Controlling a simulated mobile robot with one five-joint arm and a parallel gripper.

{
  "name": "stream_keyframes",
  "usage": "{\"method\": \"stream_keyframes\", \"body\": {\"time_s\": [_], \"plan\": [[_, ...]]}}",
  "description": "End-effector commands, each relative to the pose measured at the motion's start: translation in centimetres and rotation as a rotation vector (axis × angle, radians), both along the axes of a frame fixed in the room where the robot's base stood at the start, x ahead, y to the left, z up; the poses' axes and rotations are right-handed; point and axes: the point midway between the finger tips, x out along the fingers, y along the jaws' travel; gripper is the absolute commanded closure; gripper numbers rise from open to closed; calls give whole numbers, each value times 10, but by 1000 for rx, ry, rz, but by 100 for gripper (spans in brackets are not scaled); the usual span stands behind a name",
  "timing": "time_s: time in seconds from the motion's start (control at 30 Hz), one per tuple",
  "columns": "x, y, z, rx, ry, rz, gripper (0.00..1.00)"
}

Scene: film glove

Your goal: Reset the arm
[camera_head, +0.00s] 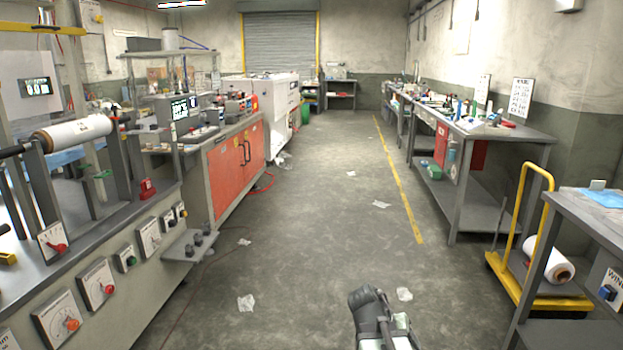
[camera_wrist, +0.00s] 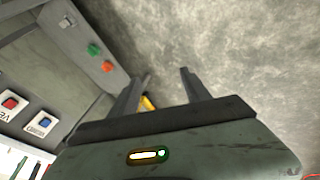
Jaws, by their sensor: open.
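My gripper (camera_wrist: 166,75) shows in the wrist view with its two dark fingers apart. Nothing is held between them, and grey concrete floor lies behind. A small yellow thing shows beside the left finger, too little of it to name. In the head view, part of my arm (camera_head: 378,318) stands at the bottom edge, right of centre, over the floor. The fingers cannot be made out there.
A machine bench with knobs (camera_head: 97,284) and a film roll (camera_head: 73,133) stands at left, orange cabinets (camera_head: 228,171) beyond. At right are a workbench (camera_head: 478,133) and a yellow cart (camera_head: 508,278). The middle aisle (camera_head: 325,200) is clear except for scraps (camera_head: 246,303).

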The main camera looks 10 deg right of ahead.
Motion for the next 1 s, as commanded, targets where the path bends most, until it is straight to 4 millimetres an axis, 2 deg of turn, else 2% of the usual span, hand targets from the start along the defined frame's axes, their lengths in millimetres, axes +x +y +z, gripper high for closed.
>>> {"method": "stream_keyframes", "body": {"time_s": [0.03,0.1,0.23,0.37,0.43,0.67,0.77,0.9,1.0], "plan": [[0,28,-8,61,22,44,45],[-3,64,-19,155,56,105,45],[-15,122,-34,351,125,213,45],[-31,173,-39,564,204,369,45],[-32,170,-11,552,220,399,45],[-31,169,56,549,216,395,45],[-31,169,93,549,216,395,45],[-31,169,161,548,216,394,45],[-31,170,203,548,216,394,45]]}}
